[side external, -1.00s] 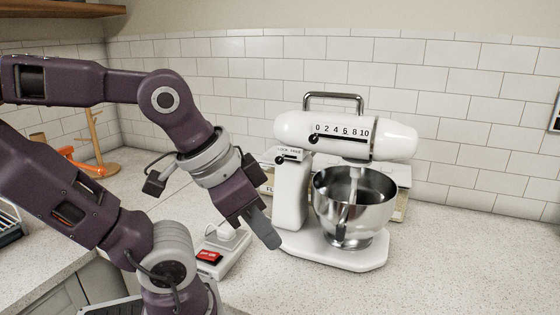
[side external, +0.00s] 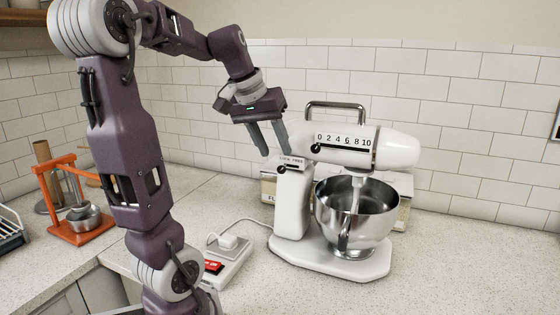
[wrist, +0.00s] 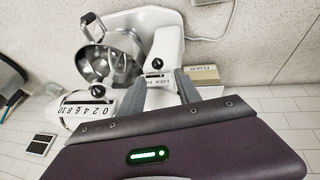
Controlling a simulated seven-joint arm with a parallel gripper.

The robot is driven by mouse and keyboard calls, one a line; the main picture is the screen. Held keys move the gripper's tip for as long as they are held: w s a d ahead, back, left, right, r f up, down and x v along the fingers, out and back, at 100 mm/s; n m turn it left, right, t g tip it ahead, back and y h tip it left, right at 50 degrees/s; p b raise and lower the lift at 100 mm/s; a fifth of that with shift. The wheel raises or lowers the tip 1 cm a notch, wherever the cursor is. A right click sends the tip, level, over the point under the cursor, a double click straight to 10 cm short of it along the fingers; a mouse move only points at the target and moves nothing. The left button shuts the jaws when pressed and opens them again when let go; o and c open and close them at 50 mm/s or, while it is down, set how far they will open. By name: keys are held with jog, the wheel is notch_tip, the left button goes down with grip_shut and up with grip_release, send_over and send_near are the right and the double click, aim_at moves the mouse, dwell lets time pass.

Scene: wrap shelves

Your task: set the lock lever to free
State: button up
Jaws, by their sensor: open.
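The white stand mixer (side external: 292,205) has a small LOCK FREE label (side external: 291,160) on its column. Below the label, the black knob of the lock lever (side external: 282,169) sits at the left end of its slot, under LOCK. The wrist view also shows the lever knob (wrist: 157,63). My gripper (side external: 275,149) is open and empty, with its fingers pointing down just above and left of the label. In the wrist view, the lever lies beyond and between my gripper's fingertips (wrist: 158,78). I cannot tell whether a finger touches the mixer.
The mixer head has a 0–10 scale (side external: 343,141) with a black speed knob (side external: 315,148) close to my right finger. A steel bowl (side external: 380,220) stands under it. A power strip with a red switch (side external: 213,267) lies left. A flour box (side external: 268,186) stands behind.

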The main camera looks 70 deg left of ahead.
aim_at(280, 160)
jog(key=x, duration=0.4)
jog(key=shift+w+f, duration=0.1)
jog(key=shift+f, duration=0.2)
grip_shut()
dwell(1.1)
